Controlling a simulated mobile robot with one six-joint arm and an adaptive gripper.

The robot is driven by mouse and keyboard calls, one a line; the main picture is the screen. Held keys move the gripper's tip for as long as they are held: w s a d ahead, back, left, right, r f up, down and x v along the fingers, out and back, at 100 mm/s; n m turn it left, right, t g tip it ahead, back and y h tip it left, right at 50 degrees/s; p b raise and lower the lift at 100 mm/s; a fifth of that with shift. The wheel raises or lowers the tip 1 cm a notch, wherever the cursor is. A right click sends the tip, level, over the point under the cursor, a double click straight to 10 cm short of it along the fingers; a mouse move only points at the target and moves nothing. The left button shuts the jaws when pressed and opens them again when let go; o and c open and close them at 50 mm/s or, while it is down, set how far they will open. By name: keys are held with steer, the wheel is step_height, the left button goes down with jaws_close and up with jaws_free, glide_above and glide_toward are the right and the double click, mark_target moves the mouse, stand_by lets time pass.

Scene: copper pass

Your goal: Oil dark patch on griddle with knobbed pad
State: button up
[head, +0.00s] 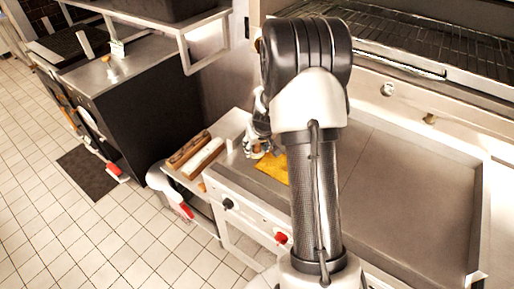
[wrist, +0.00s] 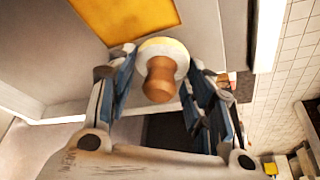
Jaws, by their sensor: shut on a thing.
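The griddle (head: 400,190) is a wide grey plate with raised edges, partly hidden behind my arm in the head view. A yellow-orange square patch (head: 270,172) lies at its left end and also shows at the top of the wrist view (wrist: 126,14). No clearly darker patch stands out on the plate. My gripper (head: 262,143) is at the griddle's left end, just beyond the yellow patch. In the wrist view my gripper (wrist: 160,92) is shut on the knobbed pad (wrist: 160,80), a brown wooden knob on a round pale pad. Whether the pad touches the plate is unclear.
A side shelf (head: 190,178) left of the griddle holds a wooden block and a white roll. Red (head: 281,238) and black (head: 228,204) knobs line the griddle front. A rack (head: 430,45) overhangs behind. The plate right of my arm is clear.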

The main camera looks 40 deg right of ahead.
steer(key=shift+r+p, duration=0.6)
steer(key=shift+r, duration=0.55)
